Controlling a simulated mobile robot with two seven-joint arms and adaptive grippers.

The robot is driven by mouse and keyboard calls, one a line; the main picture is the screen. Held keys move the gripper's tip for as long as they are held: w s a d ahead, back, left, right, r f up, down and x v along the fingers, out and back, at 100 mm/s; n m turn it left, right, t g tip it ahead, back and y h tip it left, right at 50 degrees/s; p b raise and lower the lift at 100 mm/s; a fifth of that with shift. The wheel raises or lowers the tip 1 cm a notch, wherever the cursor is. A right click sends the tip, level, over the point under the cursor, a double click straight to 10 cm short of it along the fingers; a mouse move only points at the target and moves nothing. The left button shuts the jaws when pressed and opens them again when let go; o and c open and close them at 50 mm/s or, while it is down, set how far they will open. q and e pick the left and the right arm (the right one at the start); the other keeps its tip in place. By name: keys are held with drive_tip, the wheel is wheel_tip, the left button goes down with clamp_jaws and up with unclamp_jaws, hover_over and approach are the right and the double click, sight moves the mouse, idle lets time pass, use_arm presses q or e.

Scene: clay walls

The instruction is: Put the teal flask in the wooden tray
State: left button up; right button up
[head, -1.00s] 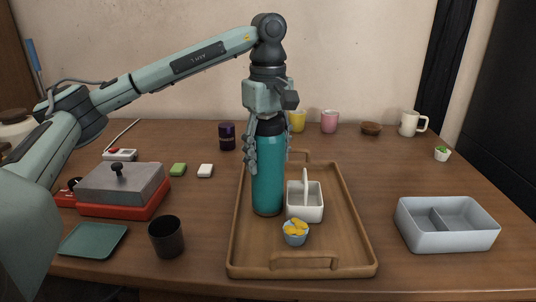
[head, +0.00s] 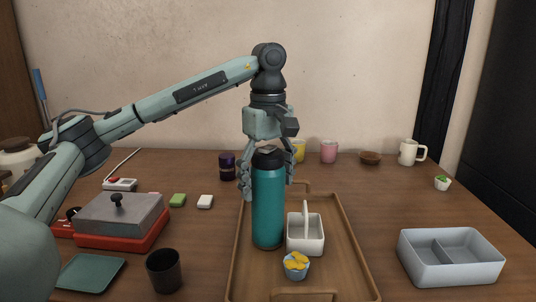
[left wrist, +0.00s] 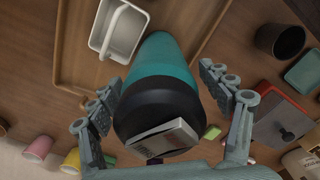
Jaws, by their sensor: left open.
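The teal flask (head: 268,212) with a black lid stands upright in the wooden tray (head: 345,255), left of a white basket. My left gripper (head: 266,182) is above the flask, pointing down, with its open fingers on either side of the lid. In the left wrist view the flask (left wrist: 163,58) shows from above, its dark lid between the fingers (left wrist: 163,100), with gaps on both sides. My right gripper is not in view.
The tray also holds the white basket (head: 305,233) and a small blue bowl of yellow pieces (head: 296,266). A black cup (head: 164,271) and red-based grey box (head: 120,222) stand left. A grey divided container (head: 451,258) stands right, with clear table between.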

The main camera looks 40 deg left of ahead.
sight(268, 147)
use_arm(q)
wheel_tip(268, 147, up, 4)
drive_tip(key=shift+r, duration=0.1)
wheel_tip(268, 147, up, 6)
drive_tip(key=p, duration=0.3)
drive_tip(key=shift+r, duration=0.4)
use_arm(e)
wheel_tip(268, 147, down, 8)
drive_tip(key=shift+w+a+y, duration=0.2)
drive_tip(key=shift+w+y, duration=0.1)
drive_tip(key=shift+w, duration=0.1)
